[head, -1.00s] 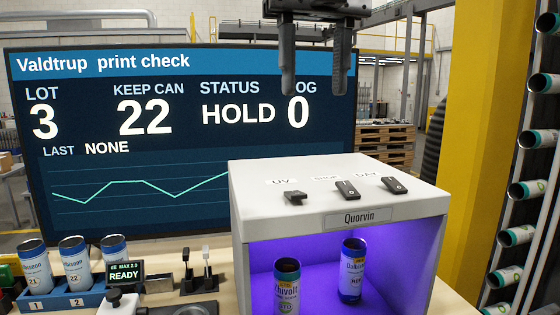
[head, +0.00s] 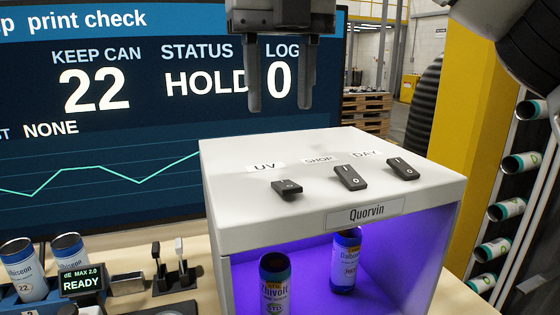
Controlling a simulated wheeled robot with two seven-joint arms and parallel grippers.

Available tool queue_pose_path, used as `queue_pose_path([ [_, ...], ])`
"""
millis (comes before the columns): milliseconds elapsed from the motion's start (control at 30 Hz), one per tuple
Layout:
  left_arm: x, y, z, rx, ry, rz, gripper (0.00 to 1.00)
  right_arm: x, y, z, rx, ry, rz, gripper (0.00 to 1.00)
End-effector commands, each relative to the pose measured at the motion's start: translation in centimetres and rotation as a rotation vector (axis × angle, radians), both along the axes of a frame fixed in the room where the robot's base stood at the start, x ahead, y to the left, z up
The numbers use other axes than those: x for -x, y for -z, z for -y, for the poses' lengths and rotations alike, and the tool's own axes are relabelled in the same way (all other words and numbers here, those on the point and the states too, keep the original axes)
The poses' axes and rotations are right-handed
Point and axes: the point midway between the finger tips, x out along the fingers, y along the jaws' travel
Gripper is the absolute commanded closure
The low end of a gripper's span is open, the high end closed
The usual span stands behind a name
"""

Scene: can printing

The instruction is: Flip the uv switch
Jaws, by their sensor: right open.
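The UV switch (head: 287,188) is a small dark rocker on top of a white box (head: 235,215) labelled Quorvin, below the printed UV label. It is the leftmost of three switches. The SHOP switch (head: 349,177) and the DAY switch (head: 403,168) sit to its right. The box's inside glows violet. My right gripper (head: 280,106) hangs fingers-down above the back of the box, above the UV switch and apart from it. It is open and empty. My left gripper is out of view.
Two cans, a front one (head: 275,285) and a rear one (head: 345,262), stand inside the lit box. A large screen (head: 110,110) stands behind, reading HOLD. A can rack (head: 530,140) stands at right.

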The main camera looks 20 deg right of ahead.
Motion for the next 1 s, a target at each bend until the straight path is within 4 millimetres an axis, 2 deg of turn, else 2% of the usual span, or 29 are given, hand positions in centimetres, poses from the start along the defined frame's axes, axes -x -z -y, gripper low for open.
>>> queue_pose_path([
  [33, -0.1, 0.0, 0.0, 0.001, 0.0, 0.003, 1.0, 0.0, 1.4, 0.1, -0.001, -0.004, -0.009, 0.55],
  [200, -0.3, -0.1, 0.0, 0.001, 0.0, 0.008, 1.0, 0.0, 4.9, 0.1, -0.003, -0.001, -0.005, 0.55],
  [400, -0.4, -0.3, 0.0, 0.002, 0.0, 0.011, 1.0, 0.0, 8.0, 0.0, 0.0, 0.0, -0.004, 0.55],
  [600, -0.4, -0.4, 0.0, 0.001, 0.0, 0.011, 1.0, 0.0, 9.4, 0.0, 0.0, 0.001, -0.001, 0.55],
  [867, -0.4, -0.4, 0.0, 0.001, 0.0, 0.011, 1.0, 0.0, 9.6, 0.0, 0.0, 0.001, 0.0, 0.55],
  [900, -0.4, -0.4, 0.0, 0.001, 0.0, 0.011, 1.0, 0.0, 9.6, 0.0, 0.0, 0.001, 0.0, 0.57],
  [1000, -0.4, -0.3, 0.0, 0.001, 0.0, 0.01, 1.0, 0.0, 9.6, 0.0, 0.0, 0.001, -0.001, 0.85],
])
